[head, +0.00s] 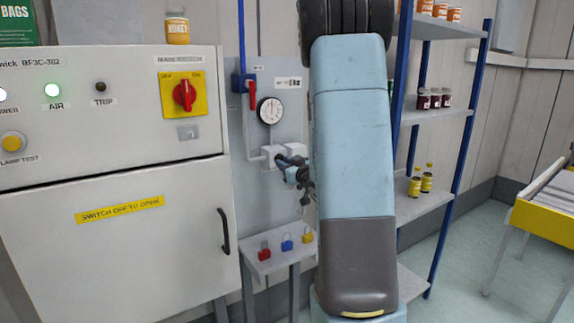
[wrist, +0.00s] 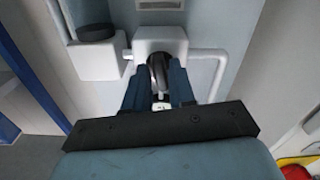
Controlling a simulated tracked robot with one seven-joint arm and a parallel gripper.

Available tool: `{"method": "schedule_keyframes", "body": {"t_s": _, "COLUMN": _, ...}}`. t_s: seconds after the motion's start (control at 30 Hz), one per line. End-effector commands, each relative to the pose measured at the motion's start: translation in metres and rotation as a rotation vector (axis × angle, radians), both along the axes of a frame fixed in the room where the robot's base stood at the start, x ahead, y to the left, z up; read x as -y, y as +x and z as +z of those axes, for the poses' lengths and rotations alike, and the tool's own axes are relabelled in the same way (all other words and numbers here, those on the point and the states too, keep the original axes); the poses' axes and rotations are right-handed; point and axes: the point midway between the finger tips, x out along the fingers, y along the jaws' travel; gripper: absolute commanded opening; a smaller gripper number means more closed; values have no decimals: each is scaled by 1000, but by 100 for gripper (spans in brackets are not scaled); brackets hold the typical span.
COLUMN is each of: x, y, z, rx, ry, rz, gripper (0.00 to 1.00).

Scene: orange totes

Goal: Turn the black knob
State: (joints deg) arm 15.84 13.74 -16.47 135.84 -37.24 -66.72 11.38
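The black knob (wrist: 159,72) sits on the front of a white valve box (wrist: 158,40) in the wrist view. My gripper (wrist: 160,78) has one blue finger on each side of the knob, with no clear gap to it. In the head view my gripper (head: 287,163) is at the white box (head: 269,153) below the gauge; the knob itself is hard to make out there, behind the fingers. The exact contact at the fingertips is partly hidden.
A second white box with a dark round cap (wrist: 97,32) stands close left in the wrist view. A pressure gauge (head: 270,111) and red lever (head: 252,95) are above. Padlocks (head: 287,244) lie on a small shelf below. A control cabinet (head: 110,220) stands left, shelving (head: 440,115) right.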

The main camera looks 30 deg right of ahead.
Motion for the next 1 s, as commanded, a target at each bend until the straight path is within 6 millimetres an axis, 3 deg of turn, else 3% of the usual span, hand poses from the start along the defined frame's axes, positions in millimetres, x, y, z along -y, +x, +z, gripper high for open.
{"method": "schedule_keyframes", "body": {"t_s": 0.23, "x": -1, "y": 0, "z": 0, "rx": 0, "ry": 0, "rz": 1, "gripper": 0}}
{"method": "schedule_keyframes", "body": {"t_s": 0.93, "x": -1, "y": 0, "z": 0, "rx": 2, "ry": -68, "rz": 1, "gripper": 0}}
{"method": "schedule_keyframes", "body": {"t_s": 0.97, "x": -1, "y": 0, "z": 0, "rx": 2, "ry": -68, "rz": 1, "gripper": 18}}
{"method": "schedule_keyframes", "body": {"t_s": 1.0, "x": -1, "y": 0, "z": 0, "rx": 2, "ry": -67, "rz": 1, "gripper": 22}}
